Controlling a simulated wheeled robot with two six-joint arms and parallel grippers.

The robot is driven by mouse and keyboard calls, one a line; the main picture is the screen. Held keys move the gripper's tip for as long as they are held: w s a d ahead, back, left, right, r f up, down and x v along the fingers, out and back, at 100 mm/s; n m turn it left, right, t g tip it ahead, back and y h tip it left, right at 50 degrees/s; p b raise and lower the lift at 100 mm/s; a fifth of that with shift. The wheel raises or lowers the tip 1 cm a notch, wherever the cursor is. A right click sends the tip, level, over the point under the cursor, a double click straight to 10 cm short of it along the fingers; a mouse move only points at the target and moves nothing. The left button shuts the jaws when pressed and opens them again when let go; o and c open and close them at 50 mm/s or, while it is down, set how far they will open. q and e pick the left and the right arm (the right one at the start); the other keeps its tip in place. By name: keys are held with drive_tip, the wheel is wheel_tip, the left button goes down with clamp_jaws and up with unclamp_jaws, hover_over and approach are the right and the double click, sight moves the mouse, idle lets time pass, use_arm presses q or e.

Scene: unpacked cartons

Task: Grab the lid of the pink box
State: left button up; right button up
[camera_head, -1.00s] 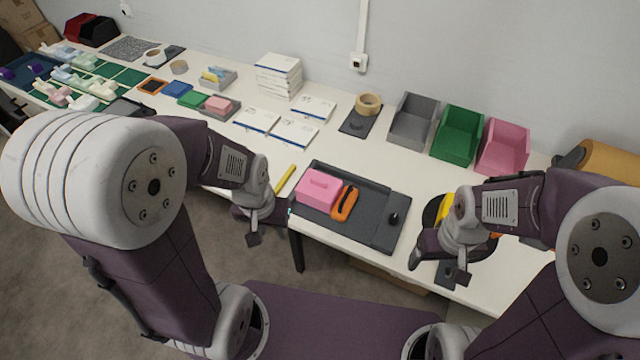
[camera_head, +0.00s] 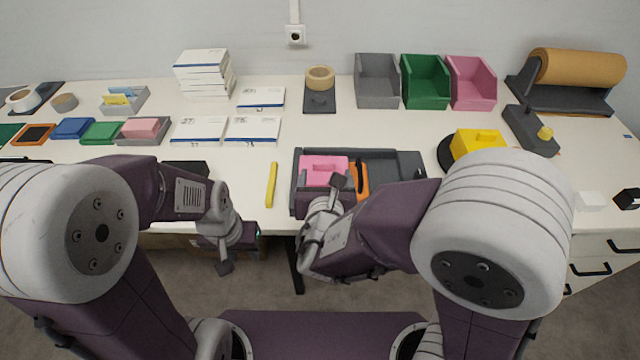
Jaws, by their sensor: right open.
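The pink box (camera_head: 312,172) sits in the left part of a dark grey tray (camera_head: 405,168) on the table. Its pink lid (camera_head: 322,161) is on top, with a raised grip bar. My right gripper (camera_head: 335,190) is open at the front of the pink box, with one dark finger overlapping the box's front edge in the head view. The other finger is hard to make out, and I cannot tell whether it touches the box. My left gripper (camera_head: 232,250) hangs in front of the table edge, away from the box; its jaw opening is unclear.
An orange-handled tool (camera_head: 361,178) lies right beside the pink box. A yellow stick (camera_head: 271,184) lies left of the tray. Grey (camera_head: 377,90), green (camera_head: 426,92) and pink (camera_head: 472,92) bins stand behind. A yellow box (camera_head: 475,143) stands on the right.

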sight(324, 162)
drive_tip(key=x, duration=0.3)
drive_tip(key=shift+a+f, duration=0.2)
drive_tip(key=shift+a, duration=0.1)
drive_tip(key=shift+b+x, duration=0.3)
drive_tip(key=shift+x, duration=0.5)
drive_tip(key=x, duration=0.4)
drive_tip(key=shift+w+f, duration=0.15)
drive_tip(key=shift+c, duration=0.3)
drive_tip(key=c, duration=1.4)
drive_tip(key=shift+r, duration=0.2)
